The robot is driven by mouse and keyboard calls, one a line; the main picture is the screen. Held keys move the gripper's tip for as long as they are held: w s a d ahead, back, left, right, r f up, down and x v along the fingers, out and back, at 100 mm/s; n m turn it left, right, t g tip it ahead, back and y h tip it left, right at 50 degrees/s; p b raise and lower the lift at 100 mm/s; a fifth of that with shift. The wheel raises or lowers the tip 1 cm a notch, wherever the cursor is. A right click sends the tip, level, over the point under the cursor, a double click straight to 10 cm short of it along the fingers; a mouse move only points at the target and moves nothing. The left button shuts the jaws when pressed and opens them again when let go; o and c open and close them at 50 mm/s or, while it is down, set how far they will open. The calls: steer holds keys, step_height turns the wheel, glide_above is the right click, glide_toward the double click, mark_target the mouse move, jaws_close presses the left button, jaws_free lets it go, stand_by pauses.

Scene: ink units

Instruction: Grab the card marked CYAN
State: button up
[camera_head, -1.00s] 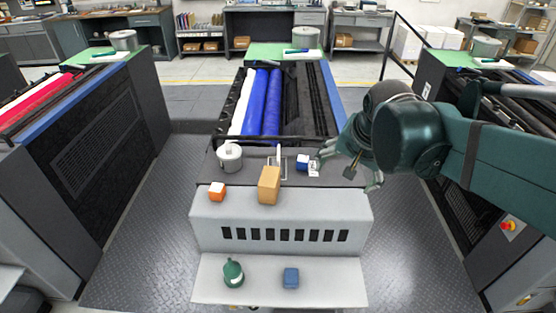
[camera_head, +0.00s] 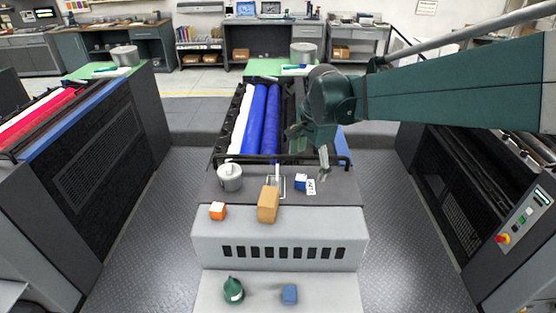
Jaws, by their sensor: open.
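A small white card (camera_head: 311,187) with dark lettering stands at the right front of the dark top of the middle ink unit. Its lettering is too small to read surely. It is beside a small blue-and-white box (camera_head: 300,182), and I cannot tell if they touch. My dark green gripper (camera_head: 311,163) is open and empty, with its fingers pointing down. In the picture it is just above the card, with one finger close to its upper right. I cannot tell how high above the surface it is.
A grey lidded pot (camera_head: 229,177), an orange-and-white box (camera_head: 218,211) and a tan block (camera_head: 268,204) stand left of the card. A thin metal frame (camera_head: 276,184) stands near the blue-and-white box. A green bottle (camera_head: 233,290) and a blue block (camera_head: 289,294) are on the lower shelf.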

steer(key=w+a+f+m+g+p, duration=0.1)
steer(key=w+a+f+m+p, duration=0.15)
steer(key=w+a, duration=0.35)
steer(key=m+g+p, duration=0.1)
steer(key=m+p, duration=0.1)
steer(key=m, duration=0.1)
glide_above(277, 172)
steer(key=f, duration=0.4)
steer(key=shift+w, duration=0.3)
steer(key=shift+a+f+m, duration=0.1)
steer(key=shift+f+m, duration=0.1)
steer(key=shift+m, duration=0.05)
steer(key=shift+f, duration=1.3)
steer(key=shift+s+f+p, duration=0.15)
steer(key=shift+f+p, duration=0.45)
steer(key=shift+f, duration=1.95)
